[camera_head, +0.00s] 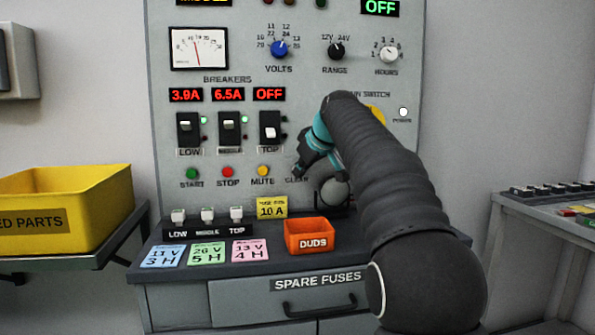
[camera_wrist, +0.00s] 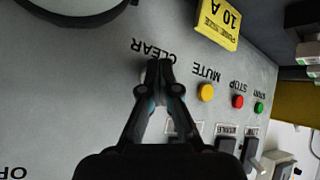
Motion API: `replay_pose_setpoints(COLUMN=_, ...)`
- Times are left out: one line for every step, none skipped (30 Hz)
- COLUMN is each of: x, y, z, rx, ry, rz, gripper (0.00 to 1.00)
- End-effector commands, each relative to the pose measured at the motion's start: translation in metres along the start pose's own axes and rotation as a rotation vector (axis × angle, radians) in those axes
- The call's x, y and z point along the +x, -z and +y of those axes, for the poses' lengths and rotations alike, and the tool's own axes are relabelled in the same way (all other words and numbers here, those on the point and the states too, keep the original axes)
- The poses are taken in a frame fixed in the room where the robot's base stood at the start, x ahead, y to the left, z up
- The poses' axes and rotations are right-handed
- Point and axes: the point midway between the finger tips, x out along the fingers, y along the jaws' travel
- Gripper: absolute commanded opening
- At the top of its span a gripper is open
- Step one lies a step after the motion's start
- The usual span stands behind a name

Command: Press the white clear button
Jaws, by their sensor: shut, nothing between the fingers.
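The grey panel (camera_head: 235,60) carries a row of round buttons. The CLEAR label (camera_wrist: 155,52) shows in the wrist view, just beyond my fingertips. The white clear button is mostly or wholly hidden behind the fingers, and I cannot make out its face. My gripper (camera_wrist: 160,64) is shut and empty, its tips over the spot beside the label. In the head view my gripper (camera_head: 301,170) points at the panel right of the mute button, partly covering the label. I cannot tell whether the tips touch the button.
The yellow mute button (camera_wrist: 206,92), red stop button (camera_wrist: 238,101) and green start button (camera_wrist: 259,107) line up beside the fingers. Breakers (camera_head: 229,131) sit above them. An orange DUDS bin (camera_head: 309,237) and a yellow fuse label (camera_head: 272,207) stand below on the shelf.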

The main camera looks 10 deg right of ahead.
Motion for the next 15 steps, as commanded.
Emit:
replay_pose_setpoints(x=0.0003, y=0.0, z=0.0, rx=0.0, ry=0.0, rz=0.0, gripper=0.0)
replay_pose_setpoints(x=0.0003, y=-0.0001, z=0.0, rx=0.0, ry=0.0, rz=0.0, gripper=0.0)
replay_pose_setpoints(x=0.0002, y=-0.0002, z=-0.0002, rx=0.0, ry=0.0, rz=0.0, gripper=0.0)
replay_pose_setpoints(x=0.0, y=-0.0004, z=-0.0003, rx=0.0, ry=0.0, rz=0.0, gripper=0.0)
replay_pose_setpoints(x=-0.0003, y=-0.0007, z=-0.0006, rx=0.0, ry=0.0, rz=0.0, gripper=0.0)
replay_pose_setpoints(x=-0.001, y=-0.0013, z=-0.0011, rx=0.0, ry=0.0, rz=0.001, gripper=0.0)
replay_pose_setpoints(x=-0.0016, y=-0.0018, z=-0.0016, rx=0.0, ry=-0.001, rz=0.001, gripper=0.0)
replay_pose_setpoints(x=-0.0024, y=-0.0025, z=-0.0022, rx=0.0, ry=-0.001, rz=0.001, gripper=0.0)
replay_pose_setpoints(x=-0.0036, y=-0.0035, z=-0.0032, rx=0.0, ry=-0.001, rz=0.001, gripper=0.0)
replay_pose_setpoints(x=-0.0045, y=-0.0043, z=-0.0039, rx=0.0, ry=-0.001, rz=0.001, gripper=0.0)
replay_pose_setpoints(x=-0.0054, y=-0.0053, z=-0.0048, rx=0.0, ry=-0.001, rz=0.001, gripper=0.0)
replay_pose_setpoints(x=-0.0065, y=-0.0066, z=-0.0058, rx=0.0, ry=-0.001, rz=0.001, gripper=0.0)
replay_pose_setpoints(x=-0.0074, y=-0.0074, z=-0.0066, rx=0.0, ry=0.0, rz=0.0, gripper=0.0)
replay_pose_setpoints(x=-0.0083, y=-0.0081, z=-0.0073, rx=0.0, ry=0.0, rz=0.0, gripper=0.0)
replay_pose_setpoints(x=-0.0095, y=-0.0087, z=-0.008, rx=0.0, ry=-0.001, rz=0.0, gripper=0.0)
